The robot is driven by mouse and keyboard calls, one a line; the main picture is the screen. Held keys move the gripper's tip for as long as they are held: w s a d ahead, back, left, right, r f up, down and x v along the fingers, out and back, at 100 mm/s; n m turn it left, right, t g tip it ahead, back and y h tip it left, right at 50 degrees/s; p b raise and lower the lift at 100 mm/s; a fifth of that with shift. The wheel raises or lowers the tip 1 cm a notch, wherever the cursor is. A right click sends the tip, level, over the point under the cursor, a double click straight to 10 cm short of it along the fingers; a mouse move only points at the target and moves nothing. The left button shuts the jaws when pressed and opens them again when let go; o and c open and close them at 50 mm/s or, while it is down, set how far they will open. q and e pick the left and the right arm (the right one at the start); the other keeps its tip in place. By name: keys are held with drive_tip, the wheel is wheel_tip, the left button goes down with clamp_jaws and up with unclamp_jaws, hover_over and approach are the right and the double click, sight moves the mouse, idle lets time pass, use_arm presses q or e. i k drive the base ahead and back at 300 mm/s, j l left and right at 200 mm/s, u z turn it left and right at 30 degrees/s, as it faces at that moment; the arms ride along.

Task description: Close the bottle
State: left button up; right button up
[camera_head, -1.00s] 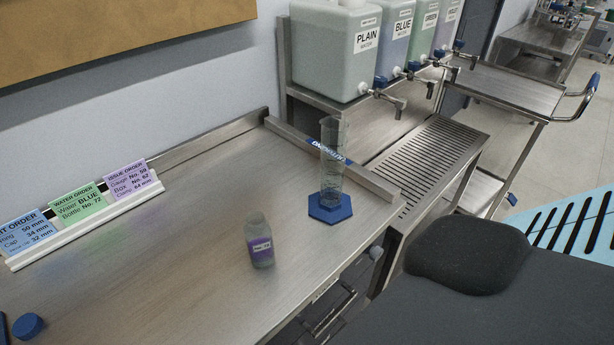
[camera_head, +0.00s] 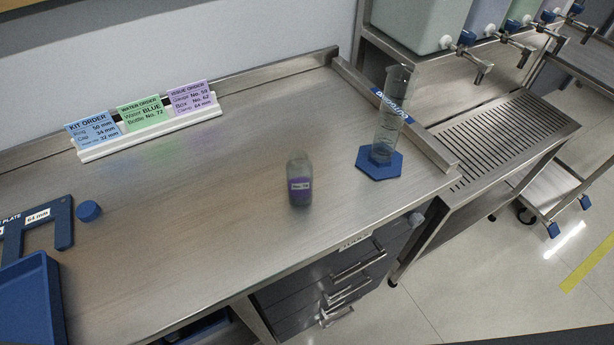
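The bottle (camera_head: 299,183) stands upright on the steel bench, a small clear bottle with a purple label. Its top looks uncapped, though the picture is slightly blurred. A round blue cap (camera_head: 88,211) lies on the bench to the left, beside a dark blue plate, apart from the bottle. Neither of my grippers shows in the head view.
A measuring cylinder on a blue hexagonal base (camera_head: 380,166) stands right of the bottle. Order cards sit in a white holder (camera_head: 150,134) at the back. A blue plate (camera_head: 62,222) and blue tray (camera_head: 30,295) are at left. The bench between cap and bottle is clear.

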sight(299, 173)
drive_tip(key=k+l+u, duration=0.2)
drive_tip(key=k, duration=0.35)
drive_tip(key=k+l+u, duration=0.25)
drive_tip(key=k, duration=0.25)
